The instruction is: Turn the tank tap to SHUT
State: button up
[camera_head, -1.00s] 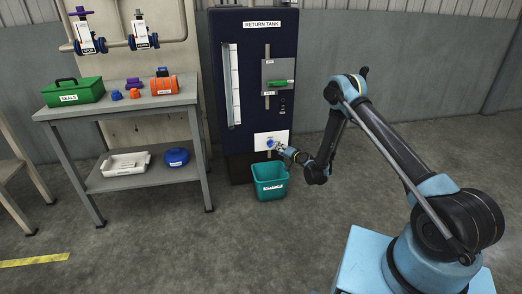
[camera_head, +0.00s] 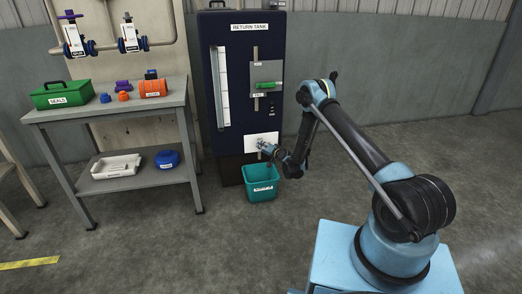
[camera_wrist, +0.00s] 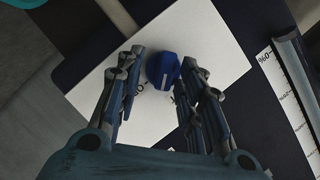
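The return tank (camera_head: 240,120) is a tall dark cabinet. Low on its front is a white plate (camera_head: 257,139) with the tank tap. In the wrist view the tap is a blue round knob (camera_wrist: 163,70) with a pale line, on the white plate (camera_wrist: 215,40). Printed letters beside the knob are partly hidden by my fingers. My gripper (camera_wrist: 165,72) is open, with one finger on each side of the knob; I cannot tell whether they touch it. In the head view my gripper (camera_head: 266,149) is at the plate and hides the tap.
A teal bucket (camera_head: 260,189) stands on the floor under the tap. Above is a green handle (camera_head: 266,85) on a grey panel. A grey bench (camera_head: 110,109) with a green box (camera_head: 62,94) stands left. A level scale (camera_wrist: 290,100) shows in the wrist view.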

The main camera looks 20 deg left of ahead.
jog(key=shift+a, duration=0.15)
jog(key=shift+c, duration=0.2)
jog(key=shift+s, duration=0.1)
grip_shut()
jog(key=shift+a, duration=0.1)
jog(key=shift+r, duration=0.1)
jog(key=n+h, duration=0.1)
jog(key=n, duration=0.1)
jog(key=n+t+h, duration=0.1)
jog(key=n, duration=0.1)
jog(key=n+h, duration=0.2)
jog(key=n, duration=0.1)
jog(key=shift+s+a+r, duration=0.1)
jog(key=shift+a, duration=0.15)
dwell(0.6)
